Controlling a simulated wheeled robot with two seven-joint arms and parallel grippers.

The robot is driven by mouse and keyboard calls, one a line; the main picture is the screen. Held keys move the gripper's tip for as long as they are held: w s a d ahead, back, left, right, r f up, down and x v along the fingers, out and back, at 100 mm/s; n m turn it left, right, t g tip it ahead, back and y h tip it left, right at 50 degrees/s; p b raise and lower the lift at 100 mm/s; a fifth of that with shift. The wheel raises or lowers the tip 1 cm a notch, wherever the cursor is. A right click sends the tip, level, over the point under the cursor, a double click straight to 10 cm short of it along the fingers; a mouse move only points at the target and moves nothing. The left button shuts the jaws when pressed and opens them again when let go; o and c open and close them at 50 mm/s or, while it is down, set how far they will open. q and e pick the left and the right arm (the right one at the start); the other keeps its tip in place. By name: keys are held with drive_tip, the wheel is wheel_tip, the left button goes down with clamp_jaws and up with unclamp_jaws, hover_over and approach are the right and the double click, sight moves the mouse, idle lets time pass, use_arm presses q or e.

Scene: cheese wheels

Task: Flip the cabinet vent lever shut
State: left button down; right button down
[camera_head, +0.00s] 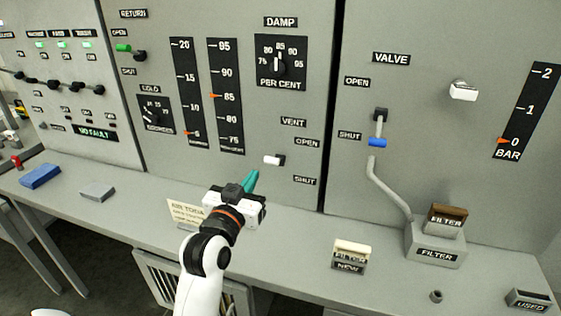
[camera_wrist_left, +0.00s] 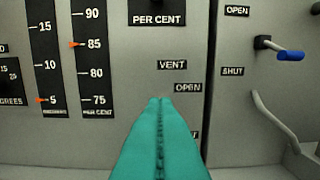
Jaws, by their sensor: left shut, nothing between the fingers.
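The vent lever (camera_head: 273,160) is a small white-tipped handle on the grey cabinet panel, below the VENT label (camera_head: 293,122). It sticks out at a height between the OPEN label (camera_head: 307,142) and the SHUT label (camera_head: 305,181); I cannot tell its exact setting. My left gripper (camera_head: 251,180), with teal fingers, is shut and empty, just below and left of the lever in the head view. In the left wrist view the shut fingers (camera_wrist_left: 160,105) point at the panel below the VENT label and hide the lever. My right gripper is out of view.
To the right, a valve lever with a blue handle (camera_head: 377,142) and a bent grey pipe (camera_head: 388,188) stick out. On the ledge stand the filter holder (camera_head: 436,254), a new filter box (camera_head: 351,255), a sign (camera_head: 184,214) and a blue block (camera_head: 40,176).

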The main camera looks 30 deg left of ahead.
use_arm(q)
drive_tip(key=shift+a+r, duration=0.2)
drive_tip(key=shift+r, duration=0.25)
drive_tip(key=r+p, duration=0.1)
drive_tip(key=p, duration=0.2)
hover_over(275, 160)
drive_tip(key=a+v, duration=0.1)
drive_tip(key=v, duration=0.3)
drive_tip(key=f, duration=0.2)
drive_tip(key=w+f, duration=0.1)
drive_tip(key=f, duration=0.1)
drive_tip(key=shift+a, duration=0.15)
